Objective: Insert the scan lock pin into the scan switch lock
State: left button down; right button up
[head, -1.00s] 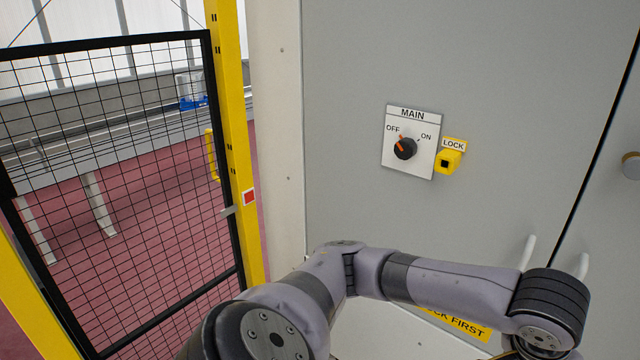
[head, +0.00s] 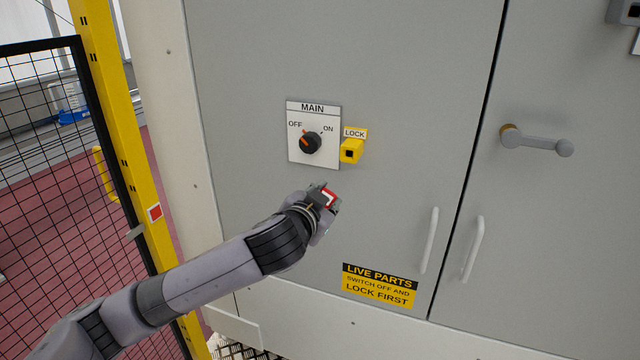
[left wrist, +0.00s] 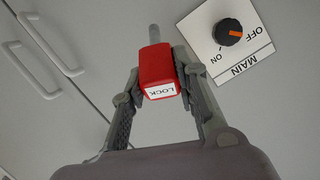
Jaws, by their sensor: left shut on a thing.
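My left gripper (head: 322,214) is shut on a red lock pin (head: 330,196), just below the MAIN switch panel. In the left wrist view the pin's red head (left wrist: 157,72), with a white LOCK label, sits between the fingers (left wrist: 158,80). A grey shank (left wrist: 154,35) points out past the fingertips. A yellow lock block (head: 351,152) with a dark square hole and a LOCK label is on the cabinet, above the gripper and slightly right. The pin is apart from it. No label reading SCAN shows. My right gripper is not in view.
The MAIN switch (head: 310,143) has its orange mark toward OFF. The grey cabinet door (head: 400,60) has white handles (head: 430,240) and a LIVE PARTS sign (head: 378,285). A grey lever (head: 540,143) is at right. A yellow post (head: 120,150) and mesh fence stand left.

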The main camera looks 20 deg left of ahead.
pick_arm(q)
jog(key=t, duration=0.1)
jog(key=r+m+h, duration=0.1)
jog(key=a+r+t, duration=0.1)
jog(key=shift+w+r+m+t+h, duration=0.1)
jog(key=shift+w+m+t+h, duration=0.2)
jog(key=shift+m+h, duration=0.1)
jog(key=shift+r+m+t+h+p, duration=0.35)
jog(key=shift+m+t+h+p, duration=0.05)
jog(key=shift+t+h, duration=0.2)
jog(key=shift+s+d+r+m+t+h, duration=0.15)
jog(key=shift+s+m+t+h, duration=0.2)
jog(key=shift+t+h, duration=0.4)
jog(key=shift+s+d+m+t, duration=0.15)
jog(key=shift+d+m+t, duration=0.1)
jog(key=shift+t, duration=0.1)
jog(key=shift+s+h, duration=0.1)
jog(key=shift+h, duration=0.25)
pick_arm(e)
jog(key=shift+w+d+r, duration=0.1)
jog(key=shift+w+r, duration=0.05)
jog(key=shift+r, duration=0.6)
pick_arm(q)
jog(key=shift+f, duration=0.2)
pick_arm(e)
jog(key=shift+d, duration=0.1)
